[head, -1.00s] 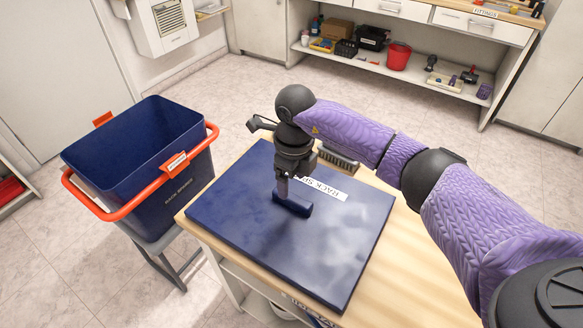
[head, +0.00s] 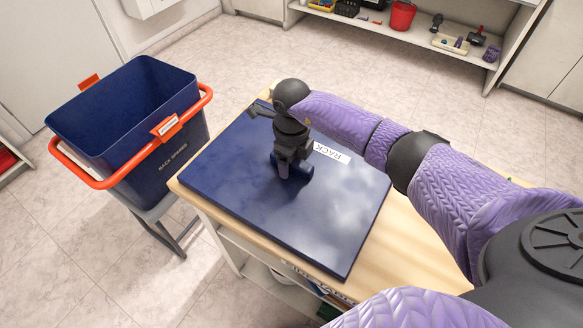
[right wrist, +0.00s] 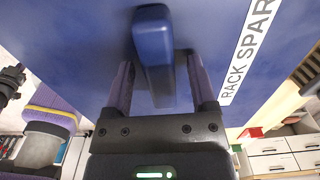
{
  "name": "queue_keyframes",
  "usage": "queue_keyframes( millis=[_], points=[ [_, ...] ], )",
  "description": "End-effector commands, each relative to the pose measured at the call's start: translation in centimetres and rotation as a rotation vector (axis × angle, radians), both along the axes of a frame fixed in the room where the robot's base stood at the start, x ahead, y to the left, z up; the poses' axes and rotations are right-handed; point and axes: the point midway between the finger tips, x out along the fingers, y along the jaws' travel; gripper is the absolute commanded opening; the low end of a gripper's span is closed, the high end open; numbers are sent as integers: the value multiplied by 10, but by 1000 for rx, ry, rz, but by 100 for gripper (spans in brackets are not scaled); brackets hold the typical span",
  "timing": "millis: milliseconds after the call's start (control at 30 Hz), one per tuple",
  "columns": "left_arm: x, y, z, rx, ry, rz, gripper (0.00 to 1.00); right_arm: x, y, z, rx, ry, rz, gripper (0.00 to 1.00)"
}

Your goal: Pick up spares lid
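The spares lid (head: 325,225) is a flat dark blue square panel lying on the wooden table, with a white label reading RACK partly in view. A blue bar handle (right wrist: 152,50) stands up from its middle; in the head view my gripper covers most of it. My right gripper (head: 292,172) is over the middle of the lid. In the right wrist view its two fingers (right wrist: 162,85) are apart, one on each side of the handle, with gaps showing. My left gripper is not in view.
A dark blue bin (head: 140,120) with an orange handle bar (head: 130,165) stands on a grey stand left of the table. The wooden table top (head: 400,250) shows bare beside the lid. A shelf (head: 400,35) with a red bucket (head: 402,15) stands at the back.

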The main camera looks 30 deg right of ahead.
Motion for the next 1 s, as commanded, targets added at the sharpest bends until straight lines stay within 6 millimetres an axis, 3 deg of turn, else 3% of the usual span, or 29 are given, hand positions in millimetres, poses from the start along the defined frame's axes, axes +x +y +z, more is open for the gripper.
queue_keyframes(
  millis=[33,300,333,767,1000],
  points=[
    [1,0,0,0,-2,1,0,0,0,0,0,0,0,60],
    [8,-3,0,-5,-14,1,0,0,0,1,0,0,0,3],
    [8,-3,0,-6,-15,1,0,0,0,1,0,0,0,0],
    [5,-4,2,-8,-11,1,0,0,0,5,0,-2,0,0],
    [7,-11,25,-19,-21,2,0,1,0,67,0,-7,0,0]
  ],
)
